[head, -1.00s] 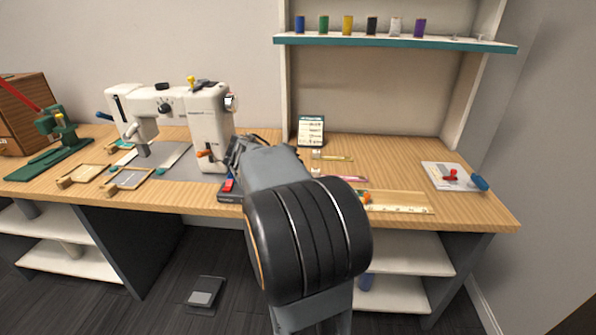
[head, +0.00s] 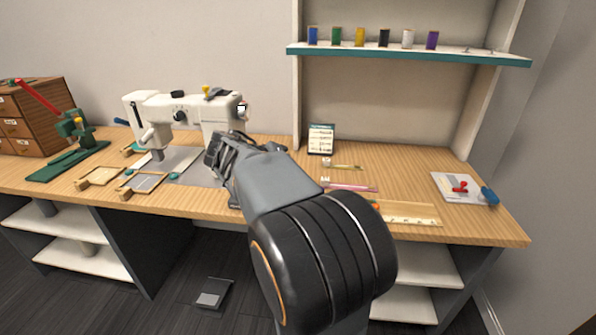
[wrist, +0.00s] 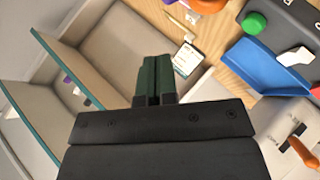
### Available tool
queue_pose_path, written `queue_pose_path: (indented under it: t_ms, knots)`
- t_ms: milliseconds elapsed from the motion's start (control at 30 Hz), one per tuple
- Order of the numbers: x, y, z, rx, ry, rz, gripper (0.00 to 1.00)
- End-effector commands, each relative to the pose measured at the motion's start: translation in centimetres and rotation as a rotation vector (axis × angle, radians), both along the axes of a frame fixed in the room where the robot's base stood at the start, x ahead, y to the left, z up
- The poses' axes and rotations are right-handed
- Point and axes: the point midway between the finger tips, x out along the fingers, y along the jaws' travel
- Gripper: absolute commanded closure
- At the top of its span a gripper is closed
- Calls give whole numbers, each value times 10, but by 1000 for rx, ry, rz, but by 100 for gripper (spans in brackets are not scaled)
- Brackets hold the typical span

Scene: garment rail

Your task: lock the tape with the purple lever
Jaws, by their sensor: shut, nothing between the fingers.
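My gripper (head: 222,158) is raised in front of the sewing machine in the head view, its fingertips unclear there. In the wrist view its dark green fingers (wrist: 153,80) are together, with nothing between them. A pink strip (head: 350,186) and a yellowish strip (head: 345,167) lie on the bench right of my arm, each with a small pale piece at its left end. I cannot tell which of them is the tape. I cannot make out a purple lever in either view; my arm hides part of the bench.
The white sewing machine (head: 215,114) stands close behind my gripper. A small card (head: 321,139) stands behind the strips. A ruler (head: 410,213) lies along the front edge. A white plate with a red handle (head: 460,187) is at right. Spools, one purple (head: 432,40), stand on the shelf.

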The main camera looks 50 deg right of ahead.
Motion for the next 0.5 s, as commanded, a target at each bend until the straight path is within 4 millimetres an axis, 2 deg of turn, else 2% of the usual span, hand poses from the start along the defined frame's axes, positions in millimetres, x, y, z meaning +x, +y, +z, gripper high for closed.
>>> queue_pose_path:
  t_ms: [200,500]
  knots:
    - [1,13,13,0,-1,-4,100]
    - [1,15,14,0,-1,-6,100]
